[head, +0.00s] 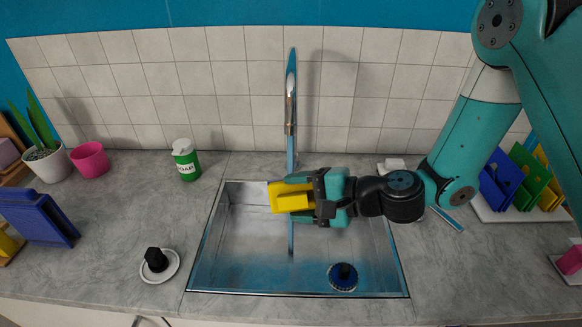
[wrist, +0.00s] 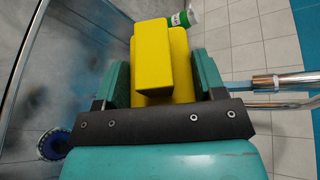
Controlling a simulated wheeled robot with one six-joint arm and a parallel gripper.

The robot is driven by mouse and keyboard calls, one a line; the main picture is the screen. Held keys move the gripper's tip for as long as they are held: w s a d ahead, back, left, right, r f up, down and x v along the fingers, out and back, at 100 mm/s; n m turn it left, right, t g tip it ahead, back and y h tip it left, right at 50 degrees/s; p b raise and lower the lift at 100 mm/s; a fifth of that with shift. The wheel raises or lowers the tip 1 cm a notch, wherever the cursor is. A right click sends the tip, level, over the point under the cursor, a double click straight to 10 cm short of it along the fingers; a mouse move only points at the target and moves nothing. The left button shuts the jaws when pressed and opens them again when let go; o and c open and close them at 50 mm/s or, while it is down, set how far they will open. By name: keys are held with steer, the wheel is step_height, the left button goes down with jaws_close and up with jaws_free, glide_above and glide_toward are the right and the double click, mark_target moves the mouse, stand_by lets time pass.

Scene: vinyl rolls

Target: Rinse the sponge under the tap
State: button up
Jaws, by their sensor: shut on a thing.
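My gripper (head: 296,198) is shut on the yellow sponge (head: 277,197) and holds it over the sink basin (head: 250,250), toward its back edge. In the wrist view the sponge (wrist: 153,60) sits between the two green fingers and sticks out past their tips. Its yellow shape has a narrower block in front of a wider part. The tall metal tap (head: 291,100) stands behind the basin, close to the sponge in the head view. It also shows at the right of the wrist view (wrist: 285,82). A thin vertical streak shows below my gripper; I cannot tell whether it is water or a reflection.
A green soap bottle (head: 187,163) stands left of the tap. A black-handled thing on a white dish (head: 159,265) is at the front left. Coloured boards in a rack (head: 510,182) stand right. The left counter has free room.

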mark_target(300, 197)
steer(key=shift+s+r+p, duration=0.7)
steer(key=shift+s+r, duration=1.8)
steer(key=shift+r, duration=0.05)
steer(key=shift+w+f, duration=0.1)
steer(key=w+f+b, duration=0.2)
steer(key=w+f, duration=0.3)
steer(key=shift+w+f, duration=0.4)
steer(key=shift+s+r, duration=0.1)
